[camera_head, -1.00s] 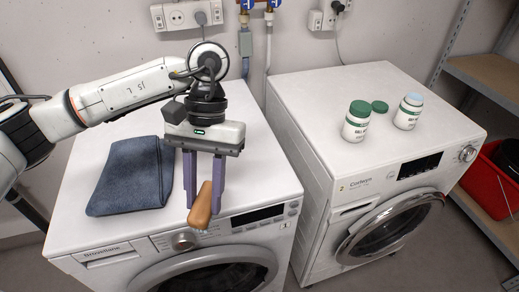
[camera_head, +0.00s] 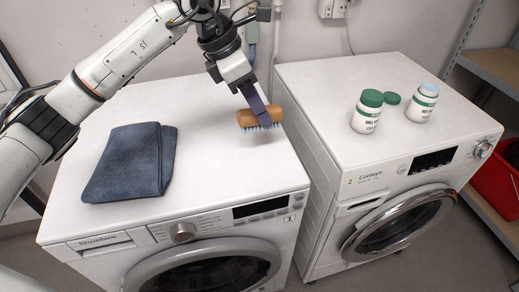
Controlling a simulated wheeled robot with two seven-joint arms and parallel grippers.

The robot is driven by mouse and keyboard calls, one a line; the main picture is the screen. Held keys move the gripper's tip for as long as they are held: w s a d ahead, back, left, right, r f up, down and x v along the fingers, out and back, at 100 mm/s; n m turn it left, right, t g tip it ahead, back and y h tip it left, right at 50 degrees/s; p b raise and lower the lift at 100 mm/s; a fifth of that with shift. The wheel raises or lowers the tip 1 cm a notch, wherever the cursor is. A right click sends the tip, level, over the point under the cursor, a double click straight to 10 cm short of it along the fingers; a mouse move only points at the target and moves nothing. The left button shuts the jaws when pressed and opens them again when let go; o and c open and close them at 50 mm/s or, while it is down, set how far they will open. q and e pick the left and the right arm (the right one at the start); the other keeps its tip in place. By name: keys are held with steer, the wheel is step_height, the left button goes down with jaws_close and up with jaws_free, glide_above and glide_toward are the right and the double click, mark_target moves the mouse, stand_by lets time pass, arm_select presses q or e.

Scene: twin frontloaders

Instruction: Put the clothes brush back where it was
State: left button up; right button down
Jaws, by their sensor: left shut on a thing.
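The clothes brush (camera_head: 250,117) has an orange-brown wooden back and bluish bristles pointing down. It is at the right side of the left washing machine's white top (camera_head: 215,160), near the gap between the machines. My left gripper (camera_head: 262,118) is shut on the brush, its purple fingers reaching down to it from above. I cannot tell whether the bristles touch the machine top. My right gripper is not in view.
A folded blue-grey towel (camera_head: 131,162) lies on the left machine. On the right machine (camera_head: 320,95) stand a green-capped bottle (camera_head: 367,112), a bottle with a pale top (camera_head: 421,103) and a loose green cap (camera_head: 392,98). A red bin (camera_head: 497,180) sits on the right shelf.

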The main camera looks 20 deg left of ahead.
mark_target(242, 113)
arm_select(q)
step_height(242, 113, down, 9)
steer(key=shift+p, duration=0.3)
steer(key=shift+f, duration=0.2)
steer(key=o, duration=0.9)
steer(key=shift+r, duration=0.1)
steer(key=shift+o, duration=0.2)
steer(key=v, duration=1.2)
steer(key=shift+r+b, duration=0.15)
steer(key=shift+b, duration=0.15)
